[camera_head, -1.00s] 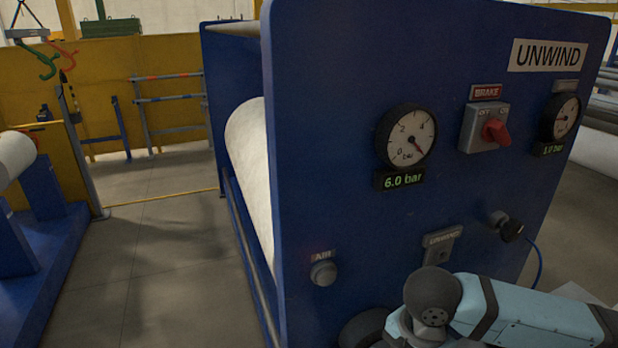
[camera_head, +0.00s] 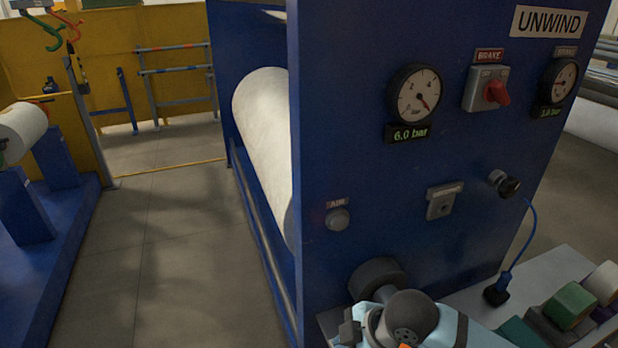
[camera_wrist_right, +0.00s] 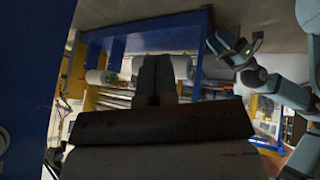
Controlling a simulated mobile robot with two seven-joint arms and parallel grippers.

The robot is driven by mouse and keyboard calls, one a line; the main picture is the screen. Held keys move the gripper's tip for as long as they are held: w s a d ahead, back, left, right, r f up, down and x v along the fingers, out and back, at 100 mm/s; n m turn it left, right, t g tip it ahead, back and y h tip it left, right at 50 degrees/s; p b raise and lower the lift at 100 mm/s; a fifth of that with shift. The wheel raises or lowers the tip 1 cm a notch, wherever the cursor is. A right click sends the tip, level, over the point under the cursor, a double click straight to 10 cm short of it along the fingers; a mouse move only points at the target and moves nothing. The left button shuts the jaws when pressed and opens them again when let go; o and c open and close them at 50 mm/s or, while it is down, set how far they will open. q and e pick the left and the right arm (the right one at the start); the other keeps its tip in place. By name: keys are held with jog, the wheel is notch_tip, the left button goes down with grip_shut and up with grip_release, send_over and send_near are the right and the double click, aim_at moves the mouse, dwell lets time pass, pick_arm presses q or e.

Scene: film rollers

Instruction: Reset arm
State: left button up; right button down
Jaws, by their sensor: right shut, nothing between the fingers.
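My right arm (camera_head: 405,320) rises from the bottom edge of the head view, in front of the blue UNWIND panel. Only its links and dark joint show there. In the right wrist view my right gripper (camera_wrist_right: 155,82) has its dark fingers together with nothing between them. My left gripper is not seen in the head view. Light blue robot links (camera_wrist_right: 265,80) show at the right of the wrist view; I cannot tell which part of me they are.
The blue UNWIND panel (camera_head: 400,180) carries gauges, a red brake knob (camera_head: 495,93) and a round AIR button (camera_head: 337,219). A white roll (camera_head: 265,130) lies behind it. A grey shelf (camera_head: 545,268) at lower right holds coloured blocks. Floor on the left is clear.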

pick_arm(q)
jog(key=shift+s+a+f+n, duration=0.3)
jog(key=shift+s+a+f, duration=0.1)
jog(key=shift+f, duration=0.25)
pick_arm(e)
jog(key=s+d+f+m+t+h, duration=0.1)
jog(key=s+d+f+m+t, duration=0.3)
jog(key=f, duration=0.6)
jog(key=s+d+f+m+t+h, duration=0.2)
jog(key=s+d+f+m+t, duration=0.2)
jog(key=s+d+f+m, duration=0.4)
jog(key=d+f+m, duration=0.1)
jog(key=f+m, duration=0.1)
jog(key=m, duration=0.2)
jog(key=shift+d+m, duration=0.4)
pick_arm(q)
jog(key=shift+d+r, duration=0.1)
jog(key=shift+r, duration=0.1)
pick_arm(e)
jog(key=shift+s, duration=0.1)
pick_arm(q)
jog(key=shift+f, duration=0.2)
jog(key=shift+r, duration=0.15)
